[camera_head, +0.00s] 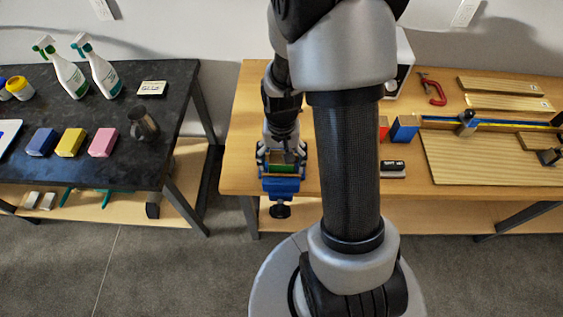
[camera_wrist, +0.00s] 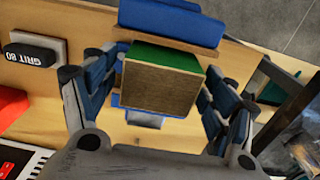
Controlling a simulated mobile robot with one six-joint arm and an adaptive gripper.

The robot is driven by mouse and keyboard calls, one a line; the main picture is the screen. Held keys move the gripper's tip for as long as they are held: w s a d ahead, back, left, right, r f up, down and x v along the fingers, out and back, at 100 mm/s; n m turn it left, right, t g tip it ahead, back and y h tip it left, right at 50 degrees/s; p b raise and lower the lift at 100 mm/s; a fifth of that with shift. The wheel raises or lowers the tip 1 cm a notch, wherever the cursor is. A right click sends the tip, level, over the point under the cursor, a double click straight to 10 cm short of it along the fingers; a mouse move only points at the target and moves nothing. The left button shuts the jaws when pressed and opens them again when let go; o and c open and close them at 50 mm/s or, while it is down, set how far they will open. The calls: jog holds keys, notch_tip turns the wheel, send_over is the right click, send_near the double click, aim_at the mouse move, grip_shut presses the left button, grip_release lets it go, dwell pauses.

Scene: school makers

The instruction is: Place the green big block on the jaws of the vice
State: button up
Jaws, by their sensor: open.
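The green big block (camera_wrist: 160,83) shows in the wrist view between my gripper's fingers (camera_wrist: 158,98), its wood-brown face toward the camera and a green side along its top edge. The fingers are spread on either side of it, with small gaps showing. In the head view the green block (camera_head: 281,168) appears as a small patch between the fingers of my gripper (camera_head: 281,160), at the blue vice (camera_head: 281,186). The blue vice also shows behind the block in the wrist view (camera_wrist: 172,20). Exactly how the block rests on the jaws is partly hidden.
A blue block (camera_head: 404,129) and a black sanding block (camera_head: 392,167) lie right of my arm. A red clamp (camera_head: 433,90) and wooden boards (camera_head: 480,158) are further right. A dark table (camera_head: 100,160) with coloured blocks and spray bottles stands left, across a gap.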

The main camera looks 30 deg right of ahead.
notch_tip(320, 180, up, 9)
jog(key=shift+p, duration=1.2)
jog(key=s+a+r+n+t, duration=0.2)
jog(key=s+a+r, duration=0.3)
jog(key=r, duration=0.4)
jog(key=s+a+r+n+t, duration=0.2)
jog(key=s+a+r+n, duration=0.2)
jog(key=s+r, duration=0.4)
notch_tip(320, 180, up, 2)
jog(key=shift+s+a+r+n+t, duration=0.2)
jog(key=shift+s+a+n+t, duration=0.15)
jog(key=shift+a, duration=0.5)
